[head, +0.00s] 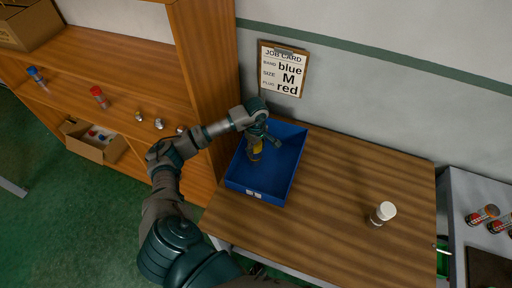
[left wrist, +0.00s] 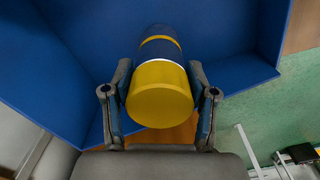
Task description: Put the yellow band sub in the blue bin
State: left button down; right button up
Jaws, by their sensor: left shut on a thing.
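The yellow band sub shows large in the left wrist view (left wrist: 160,95), with a yellow end, a dark blue body and a yellow band. My left gripper (left wrist: 160,105) is shut on it, one finger on each side. In the head view my left gripper (head: 256,140) is over the blue bin (head: 285,178), and the yellow of the sub (head: 256,150) shows below the fingers. The blue bin stands at the left of the wooden table. I cannot tell whether the sub touches the bin floor. My right gripper is not in view.
A white-capped bottle (head: 382,213) stands on the table (head: 340,220). A job card (head: 283,70) hangs on the wall. The shelf (head: 110,65) at left holds a blue piece (head: 37,76) and a red piece (head: 99,96). More pieces (head: 482,214) lie at far right.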

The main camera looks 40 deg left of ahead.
pick_arm(q)
jog(key=shift+d, duration=0.1)
jog(key=c, duration=0.6)
grip_release()
jog(key=shift+d, duration=0.1)
jog(key=shift+c, duration=0.2)
jog(key=o, duration=0.3)
jog(key=shift+d, duration=0.1)
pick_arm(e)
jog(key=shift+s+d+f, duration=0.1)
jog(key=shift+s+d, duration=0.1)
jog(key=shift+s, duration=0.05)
pick_arm(q)
jog(key=shift+r, duration=0.15)
jog(key=shift+w+r, duration=0.1)
jog(key=shift+r, duration=0.2)
notch_tip(320, 180, up, 11)
jog(key=shift+r+b, duration=0.15)
jog(key=shift+b, duration=0.2)
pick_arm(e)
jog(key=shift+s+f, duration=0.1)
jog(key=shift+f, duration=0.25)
